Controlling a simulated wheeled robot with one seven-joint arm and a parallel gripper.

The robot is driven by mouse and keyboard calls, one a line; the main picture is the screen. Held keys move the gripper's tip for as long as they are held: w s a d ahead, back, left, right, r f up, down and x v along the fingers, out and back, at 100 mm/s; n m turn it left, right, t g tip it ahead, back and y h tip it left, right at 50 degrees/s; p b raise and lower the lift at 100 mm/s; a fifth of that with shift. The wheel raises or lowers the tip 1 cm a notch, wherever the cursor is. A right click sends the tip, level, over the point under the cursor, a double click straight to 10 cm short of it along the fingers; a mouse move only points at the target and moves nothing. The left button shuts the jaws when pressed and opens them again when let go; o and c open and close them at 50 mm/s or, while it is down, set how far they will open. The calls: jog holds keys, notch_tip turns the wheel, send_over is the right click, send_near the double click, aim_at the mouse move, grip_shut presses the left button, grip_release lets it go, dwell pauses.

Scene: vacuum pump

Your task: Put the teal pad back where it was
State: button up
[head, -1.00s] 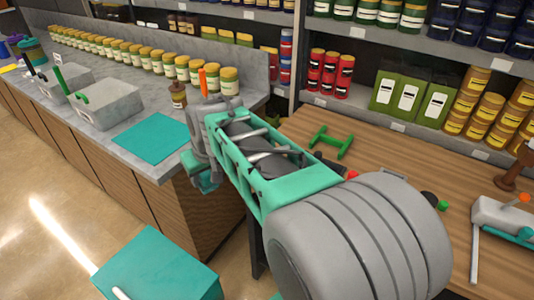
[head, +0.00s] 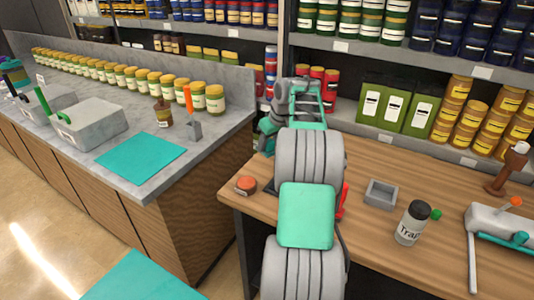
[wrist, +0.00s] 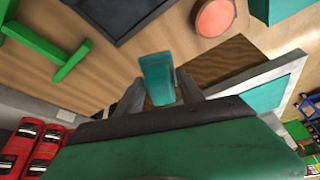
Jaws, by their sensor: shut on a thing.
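The small teal pad (wrist: 157,78) is between the fingers of my gripper (wrist: 160,92) in the wrist view. My gripper is shut on it, above the wooden table. In the head view my own arm hides the pad and most of the gripper. A flat teal mat (head: 140,158) lies on the grey counter to the left. It also seems to show at the right of the wrist view (wrist: 265,95).
The wooden table (head: 345,240) holds an orange-red disc (head: 245,185), a small grey tray (head: 381,193) and a labelled jar (head: 411,223). A green frame (wrist: 50,55) shows in the wrist view. A holder with an orange stick (head: 192,127) stands on the counter.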

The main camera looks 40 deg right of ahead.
aim_at(274, 149)
jog(key=w+f, duration=0.1)
jog(key=w+d+f, duration=0.1)
jog(key=f, duration=0.1)
jog(key=w+d+f+p, duration=0.1)
jog(key=f, duration=0.1)
jog(key=shift+w+d+f, duration=0.2)
jog(key=shift+f+p, duration=0.4)
jog(key=shift+f, duration=1.4)
jog(key=o, duration=1.3)
jog(key=b+v, duration=0.1)
jog(key=v, duration=1)
jog(key=shift+r, duration=0.4)
jog(key=shift+s+r, duration=0.1)
jog(key=shift+r, duration=0.1)
jog(key=shift+a+r, duration=0.15)
jog(key=s+a+r, duration=0.1)
jog(key=a+r, duration=0.1)
jog(key=a, duration=1.1)
jog(key=s+a+r, duration=0.1)
jog(key=a+r, duration=0.2)
jog(key=a, duration=1)
jog(key=s+a+f, duration=0.3)
jog(key=s+a, duration=0.4)
jog(key=s, duration=0.2)
jog(key=s+a+f+g, duration=0.1)
jog(key=s+a+f, duration=0.3)
jog(key=s+a, duration=0.4)
jog(key=shift+s+a+f+n, duration=0.2)
jog(key=shift+s+f+n, duration=0.15)
jog(key=shift+s, duration=0.6)
